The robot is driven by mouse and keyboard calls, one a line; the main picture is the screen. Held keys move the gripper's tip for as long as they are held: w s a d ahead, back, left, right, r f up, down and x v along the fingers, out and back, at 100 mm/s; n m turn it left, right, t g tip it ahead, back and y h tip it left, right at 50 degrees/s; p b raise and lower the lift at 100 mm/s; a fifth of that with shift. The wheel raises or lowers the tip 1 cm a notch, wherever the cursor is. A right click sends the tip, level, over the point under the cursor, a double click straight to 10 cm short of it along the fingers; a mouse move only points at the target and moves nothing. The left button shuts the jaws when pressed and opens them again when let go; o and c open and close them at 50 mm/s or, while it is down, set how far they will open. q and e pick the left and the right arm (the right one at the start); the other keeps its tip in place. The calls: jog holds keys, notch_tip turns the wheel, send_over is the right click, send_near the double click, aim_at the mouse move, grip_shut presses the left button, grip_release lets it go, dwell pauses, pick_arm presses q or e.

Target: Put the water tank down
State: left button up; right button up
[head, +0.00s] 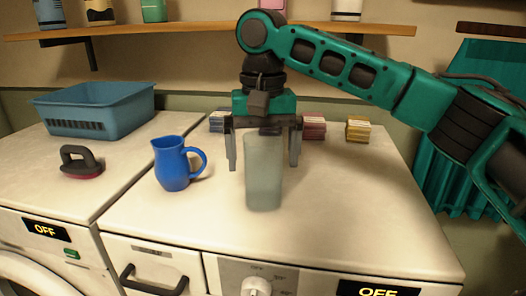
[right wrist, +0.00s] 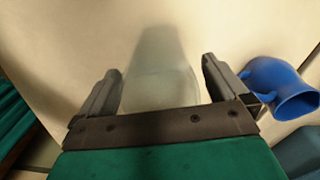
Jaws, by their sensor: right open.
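The water tank (head: 263,180) is a translucent grey, upright block on top of the right-hand machine in the head view. My right gripper (head: 264,160) is above and around it, with a finger on either side. The fingers are open, with gaps between them and the tank. In the right wrist view the tank (right wrist: 160,75) shows between the two spread fingers (right wrist: 162,85). Its base appears to rest on the machine top. My left gripper is not in view.
A blue jug (head: 174,163) stands left of the tank; it also shows in the right wrist view (right wrist: 280,88). Small stacks (head: 313,128) sit behind. A blue basket (head: 96,108) and a dark-handled iron-like object (head: 81,162) are further left. The machine top (head: 350,210) is clear to the right.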

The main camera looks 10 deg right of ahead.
jog(key=shift+r, duration=0.1)
notch_tip(320, 180, up, 12)
jog(key=p, duration=0.1)
jog(key=shift+p, duration=0.35)
dwell(0.3)
